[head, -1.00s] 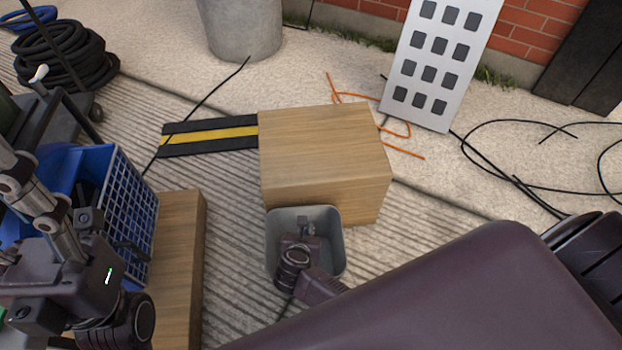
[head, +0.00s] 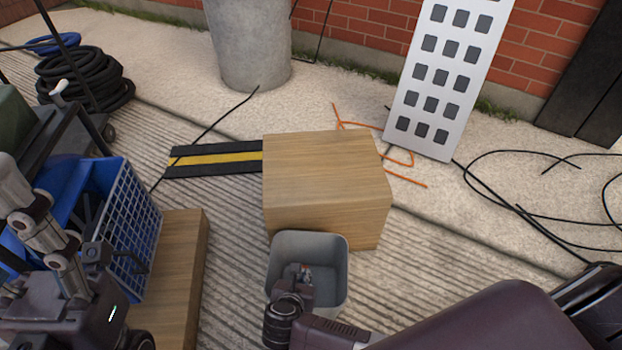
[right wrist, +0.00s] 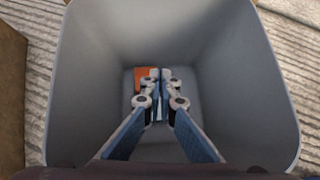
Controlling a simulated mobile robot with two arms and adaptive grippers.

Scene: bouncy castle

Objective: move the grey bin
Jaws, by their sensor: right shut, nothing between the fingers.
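The grey bin (head: 312,251) stands on the ribbed ground against the near side of a wooden block (head: 325,185). My right gripper (head: 304,271) reaches into the bin's mouth from the near side. In the right wrist view the bin's inner walls (right wrist: 235,75) surround my right gripper (right wrist: 156,78), whose fingers are together with nothing between them. A small orange patch (right wrist: 141,73) shows at the bottom, partly hidden behind the fingertips. My left gripper (head: 93,255) is at the lower left by the blue crate; its fingers are not clear.
The blue crate (head: 130,222) and a low wooden board (head: 184,260) are on the left. A yellow-black strip (head: 215,159) lies beyond. Orange (head: 405,178) and black cables (head: 530,210) lie on the right. A grey planter (head: 248,45) and perforated panel (head: 445,75) stand behind.

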